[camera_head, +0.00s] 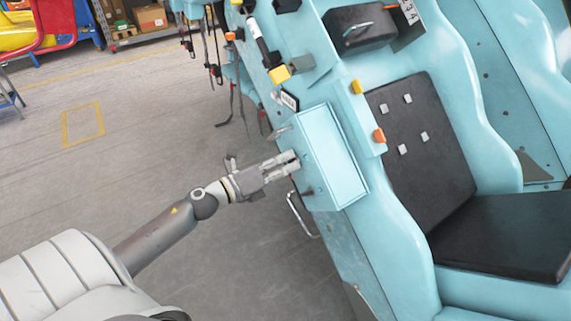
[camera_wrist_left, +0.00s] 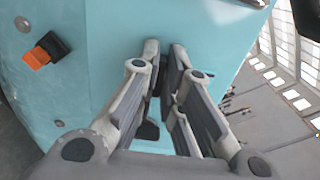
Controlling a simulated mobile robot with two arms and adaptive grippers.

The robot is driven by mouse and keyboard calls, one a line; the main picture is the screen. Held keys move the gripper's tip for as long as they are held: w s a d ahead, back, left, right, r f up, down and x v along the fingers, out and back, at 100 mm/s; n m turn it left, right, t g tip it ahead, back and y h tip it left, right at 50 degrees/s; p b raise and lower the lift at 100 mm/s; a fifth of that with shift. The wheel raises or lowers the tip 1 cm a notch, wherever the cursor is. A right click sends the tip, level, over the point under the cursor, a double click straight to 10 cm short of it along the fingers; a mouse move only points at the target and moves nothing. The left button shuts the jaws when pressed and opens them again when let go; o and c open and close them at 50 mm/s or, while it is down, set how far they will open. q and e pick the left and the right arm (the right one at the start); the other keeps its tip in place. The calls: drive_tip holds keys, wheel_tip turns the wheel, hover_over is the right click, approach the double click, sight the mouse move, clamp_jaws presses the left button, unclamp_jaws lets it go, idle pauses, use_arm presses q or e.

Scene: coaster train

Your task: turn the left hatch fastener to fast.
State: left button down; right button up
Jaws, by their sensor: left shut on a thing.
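My left gripper (camera_head: 294,164) reaches from the left to the side of a turquoise box (camera_head: 333,160) on the coaster car. In the left wrist view its two fingers (camera_wrist_left: 165,58) are nearly together against a turquoise face. They are shut on a small part, most likely the left hatch fastener, which the fingers hide. Its turn position cannot be seen. A grey lever-like part (camera_head: 279,132) sits beside the box above the gripper, and a small dark part (camera_head: 309,191) sits below it. My right gripper is not in view.
A black-and-orange block (camera_wrist_left: 45,50) stands on the turquoise face in the left wrist view. A bent metal handle (camera_head: 301,216) sticks out below the gripper. A black seat (camera_head: 425,150) is to the right. The grey floor (camera_head: 110,165) at left is mostly clear.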

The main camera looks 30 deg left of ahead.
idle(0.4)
use_arm(q)
drive_tip(key=c, duration=1.6)
unclamp_jaws()
drive_tip(key=v, duration=1.2)
